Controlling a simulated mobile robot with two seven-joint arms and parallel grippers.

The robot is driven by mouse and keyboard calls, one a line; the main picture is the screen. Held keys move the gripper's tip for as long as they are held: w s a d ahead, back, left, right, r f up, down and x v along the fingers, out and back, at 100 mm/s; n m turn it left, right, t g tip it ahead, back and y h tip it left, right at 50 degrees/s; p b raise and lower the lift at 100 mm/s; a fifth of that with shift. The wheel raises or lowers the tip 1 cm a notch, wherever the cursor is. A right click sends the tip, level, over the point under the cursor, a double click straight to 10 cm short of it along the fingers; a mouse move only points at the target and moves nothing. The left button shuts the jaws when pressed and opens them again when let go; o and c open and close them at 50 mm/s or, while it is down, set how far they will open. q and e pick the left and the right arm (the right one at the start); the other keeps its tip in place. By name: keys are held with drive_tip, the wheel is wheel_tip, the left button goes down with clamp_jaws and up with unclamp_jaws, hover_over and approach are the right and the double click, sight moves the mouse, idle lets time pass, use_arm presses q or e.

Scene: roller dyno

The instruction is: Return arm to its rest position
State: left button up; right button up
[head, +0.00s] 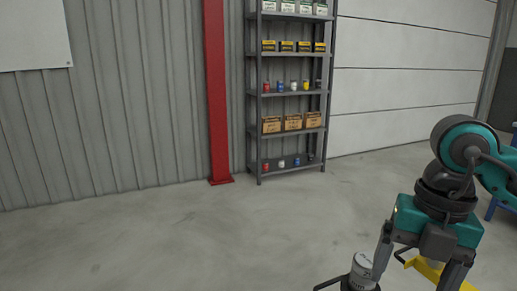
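My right arm comes in from the right edge, with teal and dark grey links. Its gripper (414,279) points down at the lower right, and its two dark fingers stand apart. Nothing is visibly gripped between them. A yellow part (430,271) shows behind and between the fingers; I cannot tell what it belongs to. My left arm and gripper are not in view.
A light grey cylinder with a dark base (362,266) stands close left of the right gripper. A shelf rack (290,132) with boxes and cans stands at the back wall beside a red column (217,95). The floor (180,245) at centre and left is clear.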

drive_tip(key=s+a+n+g+y+p, duration=0.2)
drive_tip(key=s+a+n+g+y, duration=0.2)
drive_tip(key=a+y, duration=0.7)
drive_tip(key=w+a+r+m+t+y+p, duration=0.25)
drive_tip(key=a+r+m+y, duration=0.25)
drive_tip(key=a+r+y, duration=0.3)
drive_tip(key=w+d+f+m+t+h+p, duration=0.1)
drive_tip(key=w+d+f+m+t+h, duration=0.4)
drive_tip(key=m+t, duration=0.5)
drive_tip(key=w+d+f+m+t+h+p, duration=0.1)
drive_tip(key=w+d+f+m+t+h, duration=0.4)
drive_tip(key=m+t, duration=0.55)
use_arm(q)
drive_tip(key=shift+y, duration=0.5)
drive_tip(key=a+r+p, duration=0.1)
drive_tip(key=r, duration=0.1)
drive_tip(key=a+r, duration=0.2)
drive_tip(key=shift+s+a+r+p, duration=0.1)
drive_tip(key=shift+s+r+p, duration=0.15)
drive_tip(key=shift+p, duration=0.1)
use_arm(e)
drive_tip(key=s+d+f+m+g+h, duration=0.2)
drive_tip(key=s+f, duration=0.5)
drive_tip(key=f, duration=0.4)
drive_tip(key=s+d+f+m+g+h, duration=0.3)
drive_tip(key=s+f+m+g+h, duration=0.2)
drive_tip(key=f, duration=0.6)
drive_tip(key=shift+s+f+g+h, duration=0.35)
drive_tip(key=shift+s+h, duration=0.25)
drive_tip(key=shift+s, duration=0.5)
